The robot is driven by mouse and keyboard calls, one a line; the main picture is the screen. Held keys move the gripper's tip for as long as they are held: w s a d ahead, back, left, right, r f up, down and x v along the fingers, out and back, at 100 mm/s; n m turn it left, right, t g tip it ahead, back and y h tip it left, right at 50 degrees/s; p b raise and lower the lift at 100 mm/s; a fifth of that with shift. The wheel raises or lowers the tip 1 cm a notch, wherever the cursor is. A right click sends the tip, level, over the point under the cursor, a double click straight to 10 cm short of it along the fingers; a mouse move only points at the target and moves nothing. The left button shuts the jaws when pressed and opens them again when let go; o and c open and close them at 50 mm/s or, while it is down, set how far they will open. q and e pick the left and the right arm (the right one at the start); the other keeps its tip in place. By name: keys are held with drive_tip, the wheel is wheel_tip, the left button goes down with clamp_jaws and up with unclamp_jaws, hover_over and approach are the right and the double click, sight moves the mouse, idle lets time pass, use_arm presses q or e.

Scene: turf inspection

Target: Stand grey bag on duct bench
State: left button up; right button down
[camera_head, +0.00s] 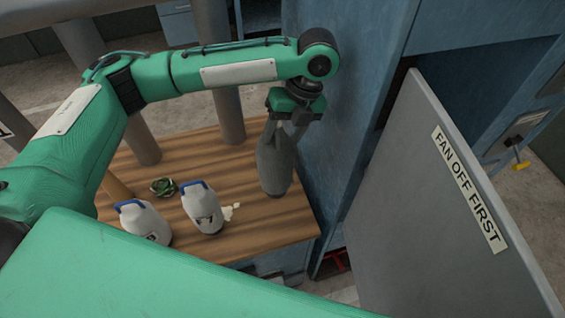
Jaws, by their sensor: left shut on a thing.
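My left gripper (292,112) is at the upper right of the wooden bench, beside the blue cabinet wall, pointing down. It is shut on the top of the grey bag (275,162), which hangs upright below it, over the bench's right part. Whether the bag's bottom touches the wood I cannot tell. The duct bench (255,230) has a brown striped wooden top with thick grey ducts (229,117) rising at its back. My right gripper is not in view.
Two white jugs with blue handles (203,207) (145,222) stand on the bench's front left. A green leafy thing (163,187) and a pale scrap (231,211) lie near them. A grey panel reading "FAN OFF FIRST" (440,215) stands at right. The bench's front right corner is clear.

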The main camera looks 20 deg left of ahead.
sight(284, 167)
use_arm(q)
wheel_tip(284, 167, down, 9)
drive_tip(key=shift+r+p, duration=0.1)
drive_tip(key=shift+p, duration=0.35)
drive_tip(key=shift+f+p, duration=0.55)
drive_tip(key=shift+f, duration=1.8)
drive_tip(key=o, duration=1.3)
drive_tip(key=shift+c, duration=0.2)
